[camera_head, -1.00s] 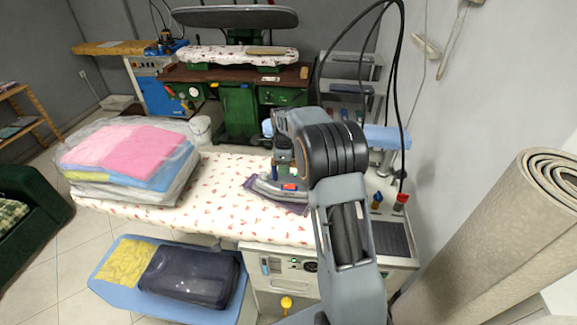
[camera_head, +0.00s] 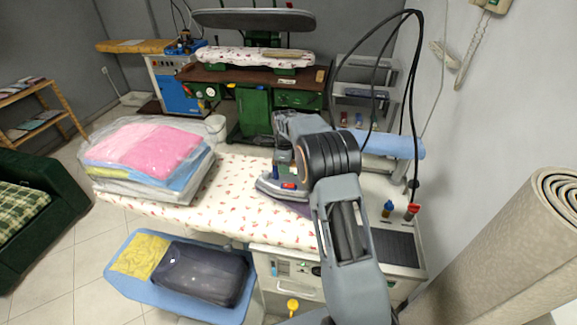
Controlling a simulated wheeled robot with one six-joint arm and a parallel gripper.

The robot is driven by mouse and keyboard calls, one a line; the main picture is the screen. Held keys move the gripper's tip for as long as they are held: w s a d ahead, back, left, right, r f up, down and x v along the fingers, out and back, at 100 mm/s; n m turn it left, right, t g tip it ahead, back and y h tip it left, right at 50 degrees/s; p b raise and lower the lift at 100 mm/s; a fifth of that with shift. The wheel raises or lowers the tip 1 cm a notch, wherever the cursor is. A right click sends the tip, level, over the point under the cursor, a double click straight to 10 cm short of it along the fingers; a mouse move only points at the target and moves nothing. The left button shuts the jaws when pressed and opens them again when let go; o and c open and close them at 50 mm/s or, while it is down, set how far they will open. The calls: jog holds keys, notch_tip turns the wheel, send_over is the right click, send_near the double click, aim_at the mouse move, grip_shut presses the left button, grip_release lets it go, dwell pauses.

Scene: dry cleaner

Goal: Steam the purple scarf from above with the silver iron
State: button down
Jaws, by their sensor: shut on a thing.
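The silver iron (camera_head: 270,187) is over the floral ironing board, above the purple scarf. My gripper (camera_head: 284,168) is shut on the iron's upper part, largely hidden by my arm. The purple scarf (camera_head: 298,208) lies on the board, and only a thin part of it shows below and to the right of the iron. Whether the iron touches the scarf or hovers just above it I cannot tell.
A wrapped stack of folded laundry (camera_head: 150,155) stands on the left of the floral board (camera_head: 235,215). A blue shelf below holds a dark bag (camera_head: 203,273). Blue and red bottles (camera_head: 388,208) stand at the right end. A rolled carpet (camera_head: 520,250) leans at far right.

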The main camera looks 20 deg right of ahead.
jog(key=shift+w+a+r+p, duration=0.15)
jog(key=shift+w+a+p, duration=0.35)
jog(key=shift+w+a, duration=0.4)
jog(key=shift+w+a+r+p, duration=0.15)
jog(key=shift+w+a+p, duration=0.45)
jog(key=shift+w, duration=0.5)
jog(key=shift+w+a+r, duration=0.3)
jog(key=shift+w+r, duration=0.1)
jog(key=shift+r, duration=0.45)
jog(key=shift+w+a+r, duration=0.35)
jog(key=shift+r, duration=0.55)
jog(key=shift+w+a+r, duration=0.3)
jog(key=shift+w+r, duration=0.1)
jog(key=shift+r, duration=0.45)
jog(key=shift+s, duration=0.1)
